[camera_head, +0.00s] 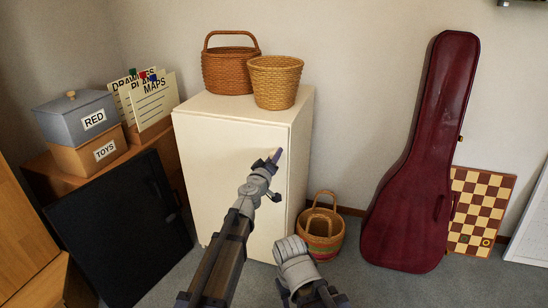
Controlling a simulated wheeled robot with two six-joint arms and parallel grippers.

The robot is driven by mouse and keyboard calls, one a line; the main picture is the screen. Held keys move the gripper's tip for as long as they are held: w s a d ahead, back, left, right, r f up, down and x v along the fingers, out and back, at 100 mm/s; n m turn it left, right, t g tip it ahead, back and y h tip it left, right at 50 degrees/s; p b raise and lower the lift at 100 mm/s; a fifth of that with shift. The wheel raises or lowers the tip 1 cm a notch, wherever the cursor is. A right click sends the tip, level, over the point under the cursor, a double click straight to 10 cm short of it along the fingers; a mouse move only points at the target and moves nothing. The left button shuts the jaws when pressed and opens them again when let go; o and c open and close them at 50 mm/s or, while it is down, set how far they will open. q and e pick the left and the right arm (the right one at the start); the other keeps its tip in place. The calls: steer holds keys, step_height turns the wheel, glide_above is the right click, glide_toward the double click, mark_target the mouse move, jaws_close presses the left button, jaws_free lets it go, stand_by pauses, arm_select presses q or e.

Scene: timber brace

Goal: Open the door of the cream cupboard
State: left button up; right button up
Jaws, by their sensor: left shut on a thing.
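The cream cupboard (298,160) stands against the wall in the middle of the head view. Its plain front door (215,160) looks flush with the body, with no gap that I can see. My left gripper (275,156) is at the upper right part of the door, near its right edge. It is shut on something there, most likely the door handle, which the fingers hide. Part of my right arm shows low in front of the cupboard; its fingers are not in view.
Two wicker baskets (230,72) stand on top of the cupboard. A striped basket (320,238) sits on the floor by its right side. A dark red instrument case (420,170) and a checkered board (480,210) lean farther right. A black panel (120,230) leans at the left.

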arm_select(q)
jaws_close()
stand_by(0.8)
